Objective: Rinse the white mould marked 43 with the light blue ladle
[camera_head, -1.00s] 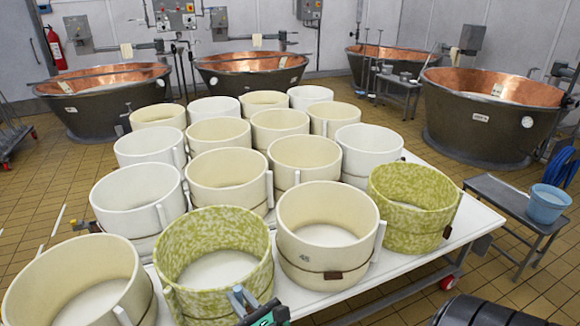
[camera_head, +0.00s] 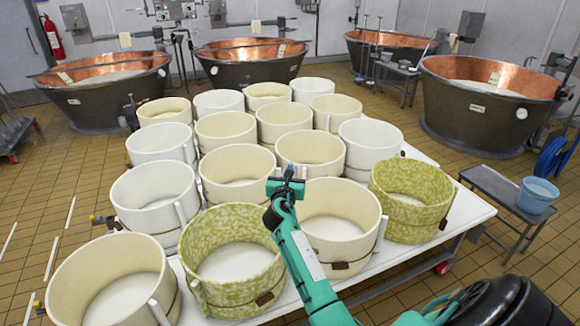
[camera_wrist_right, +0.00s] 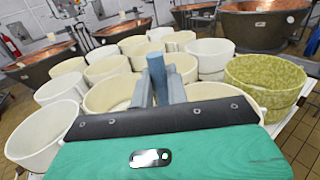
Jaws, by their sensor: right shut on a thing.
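Many round moulds, white, cream and mottled green, stand on a white table (camera_head: 445,240). White ones include one at the left (camera_head: 152,203), one behind it (camera_head: 160,145) and one at the right (camera_head: 368,148). I cannot read the number 43 on any of them. My right gripper (camera_head: 287,184) is raised above the moulds near the table's middle. In the right wrist view it is shut on a light blue handle-like piece (camera_wrist_right: 156,76), apparently of the ladle. The ladle's bowl is not seen. My left gripper is not in view.
A light blue bucket (camera_head: 538,195) stands on a grey bench (camera_head: 490,185) at the right. Copper vats (camera_head: 490,105) line the back. My right arm passes over the front green mould (camera_head: 232,262) and the front cream mould (camera_head: 345,215).

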